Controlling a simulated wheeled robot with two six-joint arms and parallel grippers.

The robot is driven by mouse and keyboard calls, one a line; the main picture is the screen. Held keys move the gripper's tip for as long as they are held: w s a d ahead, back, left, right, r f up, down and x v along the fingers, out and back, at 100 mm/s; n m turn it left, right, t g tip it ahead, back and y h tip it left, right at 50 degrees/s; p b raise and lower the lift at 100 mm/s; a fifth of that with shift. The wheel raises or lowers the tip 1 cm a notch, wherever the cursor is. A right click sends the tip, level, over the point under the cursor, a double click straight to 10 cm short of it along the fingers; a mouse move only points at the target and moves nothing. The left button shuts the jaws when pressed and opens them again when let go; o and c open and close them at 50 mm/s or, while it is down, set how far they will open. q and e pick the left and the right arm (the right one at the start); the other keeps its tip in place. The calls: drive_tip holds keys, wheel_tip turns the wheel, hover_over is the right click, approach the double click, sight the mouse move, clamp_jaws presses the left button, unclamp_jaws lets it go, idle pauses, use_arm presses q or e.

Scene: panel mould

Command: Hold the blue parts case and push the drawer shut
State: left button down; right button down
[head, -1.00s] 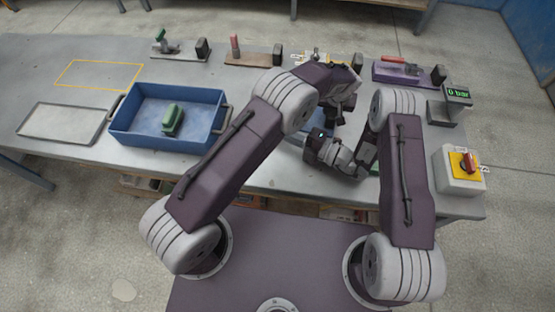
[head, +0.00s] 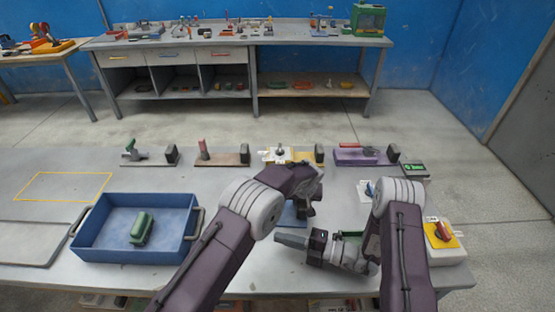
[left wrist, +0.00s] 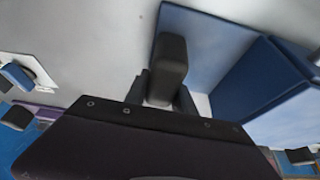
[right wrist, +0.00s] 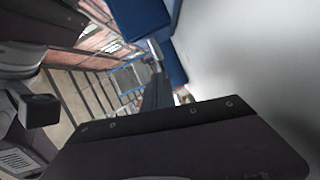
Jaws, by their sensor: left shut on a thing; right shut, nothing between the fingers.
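The blue parts case (head: 291,216) lies on the near bench, mostly hidden behind my left arm in the head view. It also shows in the left wrist view (left wrist: 262,82) as blue walls and in the right wrist view (right wrist: 142,18). My left gripper (head: 302,210) is shut on the case from above, with a dark finger against a blue wall in its wrist view. My right gripper (head: 280,238) is shut and empty, low in front of the case and pointing left. In its wrist view the fingers are close to blue surfaces; contact is unclear. I cannot tell how far the drawer is out.
A blue bin (head: 90,238) with a green object (head: 142,229) stands left. Clamp fixtures, including a purple one (head: 360,157), line the bench's far edge. A switch box (head: 443,243) and a small display (head: 414,170) stand right. A second bench (head: 230,38) is beyond the aisle.

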use_arm(q)
drive_tip(key=c, duration=1)
unclamp_jaws()
use_arm(e)
drive_tip(key=shift+d+f, duration=0.1)
drive_tip(key=shift+f, duration=0.05)
use_arm(q)
drive_tip(key=shift+o, duration=0.2)
